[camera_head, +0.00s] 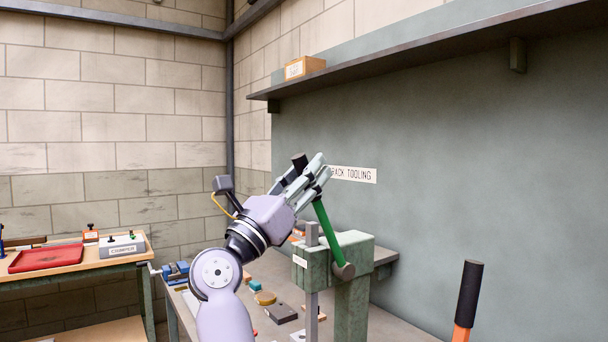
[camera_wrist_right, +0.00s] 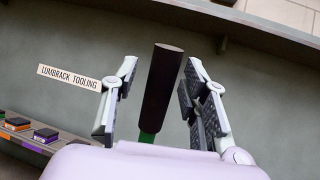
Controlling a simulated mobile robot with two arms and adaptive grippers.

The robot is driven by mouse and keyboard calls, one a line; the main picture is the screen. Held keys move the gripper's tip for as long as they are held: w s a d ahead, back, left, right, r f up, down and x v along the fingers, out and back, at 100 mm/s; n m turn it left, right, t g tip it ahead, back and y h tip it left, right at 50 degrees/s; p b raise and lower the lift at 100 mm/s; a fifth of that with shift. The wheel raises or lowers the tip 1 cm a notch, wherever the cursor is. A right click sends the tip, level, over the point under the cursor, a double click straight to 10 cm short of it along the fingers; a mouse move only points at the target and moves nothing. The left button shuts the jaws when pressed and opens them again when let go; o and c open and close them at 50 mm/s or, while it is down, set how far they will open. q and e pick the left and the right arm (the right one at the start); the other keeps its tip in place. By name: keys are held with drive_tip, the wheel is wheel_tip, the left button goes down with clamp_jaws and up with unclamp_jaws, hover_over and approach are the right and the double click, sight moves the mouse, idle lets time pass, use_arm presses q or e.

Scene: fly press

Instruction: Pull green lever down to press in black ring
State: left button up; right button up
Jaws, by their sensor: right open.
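The green lever (camera_head: 325,230) slants up and left from its pivot on the green press (camera_head: 350,250). Its black grip (camera_head: 299,162) is at the top end. My right gripper (camera_head: 312,175) is open at the upper part of the lever. In the right wrist view the black grip (camera_wrist_right: 163,88) stands between the two spread fingers, with a visible gap on the left and closer to the right finger. A little green shaft shows below it. I cannot make out the black ring. My left gripper is out of view.
Small parts and a dark block (camera_head: 282,314) lie on the bench below the press. A side table on the left holds a red tray (camera_head: 46,258). A shelf (camera_head: 420,60) runs overhead. An orange bar with a black handle (camera_head: 469,295) stands at lower right.

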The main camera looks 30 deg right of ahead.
drive_tip(key=shift+r, duration=0.2)
wheel_tip(320, 180, up, 10)
drive_tip(key=shift+f, duration=0.2)
idle(0.3)
